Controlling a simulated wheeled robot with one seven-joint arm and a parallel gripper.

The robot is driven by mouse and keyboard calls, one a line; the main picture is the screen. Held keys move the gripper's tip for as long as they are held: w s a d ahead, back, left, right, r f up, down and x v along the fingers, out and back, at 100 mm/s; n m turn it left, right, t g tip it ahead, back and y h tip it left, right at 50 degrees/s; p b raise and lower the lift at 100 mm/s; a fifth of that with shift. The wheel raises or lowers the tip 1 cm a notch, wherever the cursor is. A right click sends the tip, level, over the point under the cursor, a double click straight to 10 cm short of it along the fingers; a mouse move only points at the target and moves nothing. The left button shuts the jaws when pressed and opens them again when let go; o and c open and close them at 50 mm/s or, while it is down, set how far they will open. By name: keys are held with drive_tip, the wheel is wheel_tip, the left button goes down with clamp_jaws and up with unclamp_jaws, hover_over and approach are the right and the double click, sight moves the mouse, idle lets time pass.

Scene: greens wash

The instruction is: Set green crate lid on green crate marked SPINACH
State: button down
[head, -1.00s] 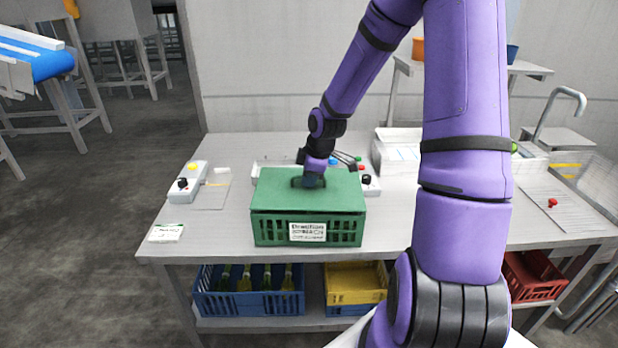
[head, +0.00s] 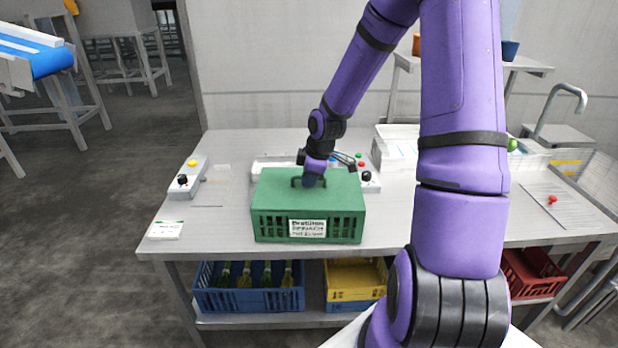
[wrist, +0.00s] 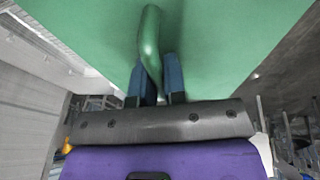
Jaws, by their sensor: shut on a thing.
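The green crate (head: 270,226) stands on the steel table, with a white printed label (head: 307,228) on its front that is too blurred to read surely. The green crate lid (head: 335,190) lies flat over the crate's top and looks lined up with its rim; I cannot tell whether it is fully seated. My gripper (head: 312,181) is above the lid, shut on the lid's handle. In the wrist view the two blue fingers (wrist: 160,80) close on the green looped handle (wrist: 150,45), and the lid (wrist: 220,40) fills the top. The crate's inside is hidden.
Control boxes (head: 188,179) with knobs stand left of and behind the crate. A white tray (head: 395,150) sits behind right. A small card (head: 165,230) lies at the front left. Blue (head: 248,298) and yellow (head: 352,282) crates are on the shelf below.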

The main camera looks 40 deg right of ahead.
drive_tip(key=c, duration=1.1)
unclamp_jaws()
drive_tip(key=v, duration=1)
drive_tip(key=shift+r, duration=0.4)
drive_tip(key=s+a+r+m, duration=0.3)
drive_tip(key=s+r, duration=0.3)
drive_tip(key=s, duration=0.2)
drive_tip(key=s+a+r+m+t+h, duration=0.1)
drive_tip(key=s+a+r+m, duration=0.3)
drive_tip(key=s+a+r, duration=0.2)
drive_tip(key=s+a+r+m+t, duration=0.1)
drive_tip(key=s+a+r+m, duration=0.2)
drive_tip(key=s, duration=0.7)
wheel_tip(320, 180, up, 4)
drive_tip(key=shift+a+f+m, duration=0.1)
drive_tip(key=shift+a+m, duration=0.2)
drive_tip(key=shift+a, duration=0.85)
